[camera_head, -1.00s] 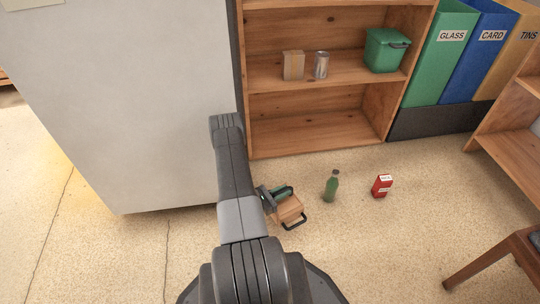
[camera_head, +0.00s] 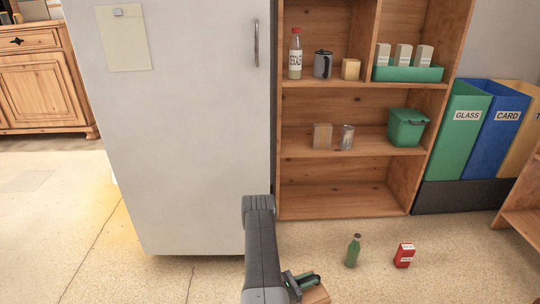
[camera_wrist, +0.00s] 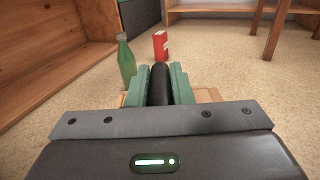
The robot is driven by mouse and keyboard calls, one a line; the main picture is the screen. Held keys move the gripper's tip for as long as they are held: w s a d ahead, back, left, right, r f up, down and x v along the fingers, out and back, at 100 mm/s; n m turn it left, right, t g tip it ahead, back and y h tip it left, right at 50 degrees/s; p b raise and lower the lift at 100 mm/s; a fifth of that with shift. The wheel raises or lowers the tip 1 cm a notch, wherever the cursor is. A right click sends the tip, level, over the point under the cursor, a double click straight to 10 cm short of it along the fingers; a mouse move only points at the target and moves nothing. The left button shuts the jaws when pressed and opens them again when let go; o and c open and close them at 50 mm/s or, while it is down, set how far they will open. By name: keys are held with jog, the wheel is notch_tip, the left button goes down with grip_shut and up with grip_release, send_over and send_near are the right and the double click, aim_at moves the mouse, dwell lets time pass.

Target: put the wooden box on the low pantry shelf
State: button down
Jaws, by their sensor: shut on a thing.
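The wooden box (camera_head: 316,295) is at the bottom edge of the head view, mostly cut off by the frame. My gripper (camera_head: 302,283) is shut on its dark handle (camera_wrist: 160,84), which shows between the green fingers in the wrist view. Parts of the box's tan top (camera_wrist: 207,96) show beside and below the fingers. I cannot tell whether the box touches the floor. The pantry shelf unit (camera_head: 280,150) stands against the wall ahead. Its low shelf (camera_head: 340,201) is empty and lies beyond my gripper, up and to the right in the head view.
A green bottle (camera_head: 353,251) and a red carton (camera_head: 404,256) stand on the floor before the shelf unit. A white fridge (camera_head: 180,150) stands left of it. Recycling bins (camera_head: 463,135) are on the right. The middle shelf holds a carton (camera_head: 322,136), a can (camera_head: 347,137) and a green bin (camera_head: 405,130).

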jog(key=w+a+r+n+t+y, duration=0.15)
jog(key=a+r, duration=0.35)
jog(key=r, duration=0.5)
jog(key=w+a+r+n+t, duration=0.1)
jog(key=w+a+r+t, duration=0.3)
jog(key=r, duration=0.7)
jog(key=w+a+r+n+g+y, duration=0.1)
jog(key=w+a+r, duration=0.1)
jog(key=a+r, duration=0.6)
notch_tip(320, 180, up, 30)
jog(key=d+n+t+y+p, duration=0.2)
jog(key=n+t+y+p, duration=0.2)
jog(key=p, duration=3.1)
jog(key=shift+d+f+y, duration=0.25)
jog(key=shift+d+y, duration=0.05)
jog(key=shift+y, duration=0.35)
jog(key=shift+s+t, duration=0.1)
jog(key=shift+t, duration=0.15)
